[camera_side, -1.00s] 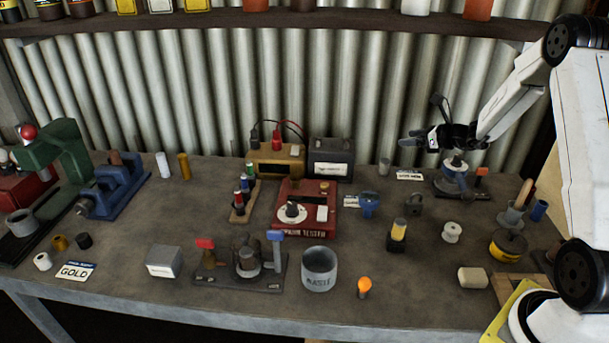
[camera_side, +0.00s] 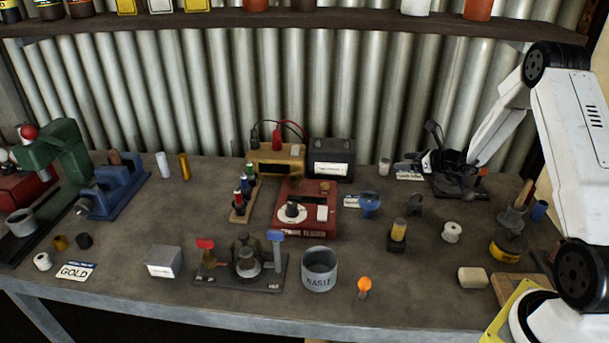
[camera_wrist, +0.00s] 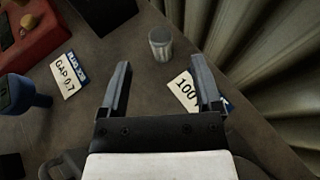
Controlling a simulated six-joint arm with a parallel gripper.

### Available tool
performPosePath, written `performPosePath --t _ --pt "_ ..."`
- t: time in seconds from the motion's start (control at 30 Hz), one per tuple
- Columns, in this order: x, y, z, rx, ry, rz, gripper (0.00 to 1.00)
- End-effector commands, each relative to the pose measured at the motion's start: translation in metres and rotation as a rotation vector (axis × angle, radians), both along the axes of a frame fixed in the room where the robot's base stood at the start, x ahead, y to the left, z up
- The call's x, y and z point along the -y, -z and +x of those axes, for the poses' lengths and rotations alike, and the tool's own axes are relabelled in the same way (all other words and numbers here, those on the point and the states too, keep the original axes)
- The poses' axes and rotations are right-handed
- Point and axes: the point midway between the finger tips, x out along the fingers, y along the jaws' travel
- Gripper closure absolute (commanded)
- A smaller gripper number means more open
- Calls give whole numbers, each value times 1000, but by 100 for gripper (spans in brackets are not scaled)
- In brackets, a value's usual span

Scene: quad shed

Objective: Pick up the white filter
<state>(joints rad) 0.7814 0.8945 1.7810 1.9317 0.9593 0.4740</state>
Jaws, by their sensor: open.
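A small pale grey-white cylinder (camera_side: 384,167), which looks like the filter, stands upright at the back of the bench, right of the dark battery box. In the wrist view the cylinder (camera_wrist: 160,42) stands just beyond my fingertips, roughly centred between them and not touched. My gripper (camera_side: 424,163) is low over the bench to the right of the cylinder, its jaws pointing left. The wrist view shows my gripper (camera_wrist: 160,64) open, with nothing between the fingers.
A label card (camera_wrist: 184,90) lies by the right finger, partly hidden by it. A "GAP 0.7" card (camera_wrist: 69,73) and a blue tool (camera_wrist: 20,94) lie to the left. The corrugated wall (camera_wrist: 265,60) rises close on the right. A dark battery box (camera_side: 331,158) stands left of the cylinder.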

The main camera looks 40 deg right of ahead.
Motion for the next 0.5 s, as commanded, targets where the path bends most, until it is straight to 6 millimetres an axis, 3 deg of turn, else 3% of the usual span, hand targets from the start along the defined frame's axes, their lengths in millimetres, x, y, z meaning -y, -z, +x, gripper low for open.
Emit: performPosePath --t 0.5 --pt "0 15 0 0 0 0 18"
